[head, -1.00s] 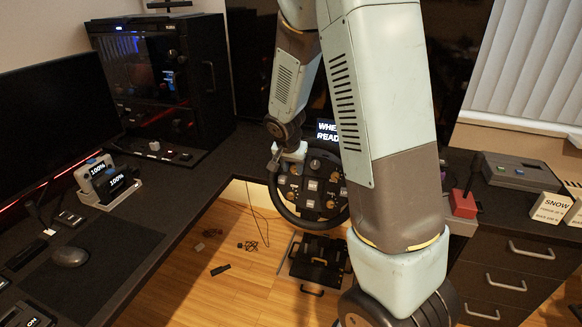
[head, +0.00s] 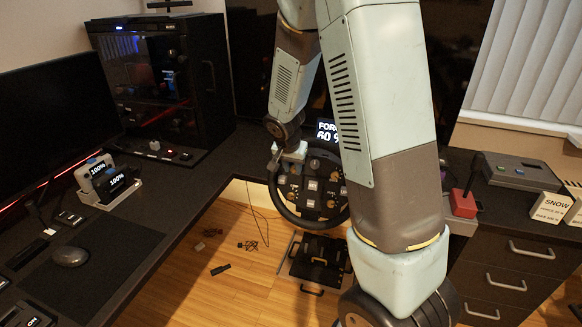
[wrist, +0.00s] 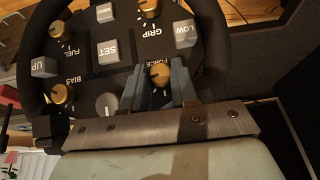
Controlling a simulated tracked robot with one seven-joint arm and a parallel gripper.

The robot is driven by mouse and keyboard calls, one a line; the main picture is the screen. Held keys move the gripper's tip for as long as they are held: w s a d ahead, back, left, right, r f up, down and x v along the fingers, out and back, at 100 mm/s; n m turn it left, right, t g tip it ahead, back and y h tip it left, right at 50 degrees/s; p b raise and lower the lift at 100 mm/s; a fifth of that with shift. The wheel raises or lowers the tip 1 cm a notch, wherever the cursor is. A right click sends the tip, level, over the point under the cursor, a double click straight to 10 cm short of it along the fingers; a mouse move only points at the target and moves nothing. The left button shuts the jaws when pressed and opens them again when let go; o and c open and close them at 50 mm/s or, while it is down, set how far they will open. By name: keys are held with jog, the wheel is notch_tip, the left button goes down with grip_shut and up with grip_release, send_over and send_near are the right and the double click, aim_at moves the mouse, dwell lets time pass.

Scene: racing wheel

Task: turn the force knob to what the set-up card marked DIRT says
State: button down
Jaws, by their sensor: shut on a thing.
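The force knob (wrist: 159,75) is a gold knob beside the word FORCE on the steering wheel's black face. In the wrist view my gripper (wrist: 162,84) has its two fingers shut on opposite sides of this knob. The wheel (head: 277,203) is partly hidden by my arm in the head view. The display (head: 326,132) above it shows "FOR" and "60 %", its right side hidden by my arm. At the right, one set-up card reads SNOW (head: 549,207). Another card (head: 575,214) is cut off by the picture edge. No DIRT marking is readable.
More gold knobs and white buttons, including SET (wrist: 108,51) and LOW (wrist: 185,33), sit close around my fingers. A red-based lever (head: 463,203) and a grey box (head: 515,174) stand on the right desk. A monitor and PC tower are left.

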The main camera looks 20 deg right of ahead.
jog(key=shift+w+a+r, duration=0.1)
jog(key=shift+w, duration=0.05)
jog(key=shift+w+a+n+g+h, duration=0.15)
jog(key=shift+n+g+h, duration=0.45)
jog(key=shift+n+h, duration=0.5)
jog(key=shift+a+n+g+h, duration=0.15)
jog(key=shift+n+g+h, duration=0.35)
jog(key=shift+n+h, duration=0.7)
jog(key=shift+h, duration=0.4)
jog(key=c, duration=1.1)
grip_release()
jog(key=shift+c, duration=0.2)
jog(key=v, duration=1.3)
jog(key=shift+a, duration=0.15)
jog(key=shift+r, duration=0.25)
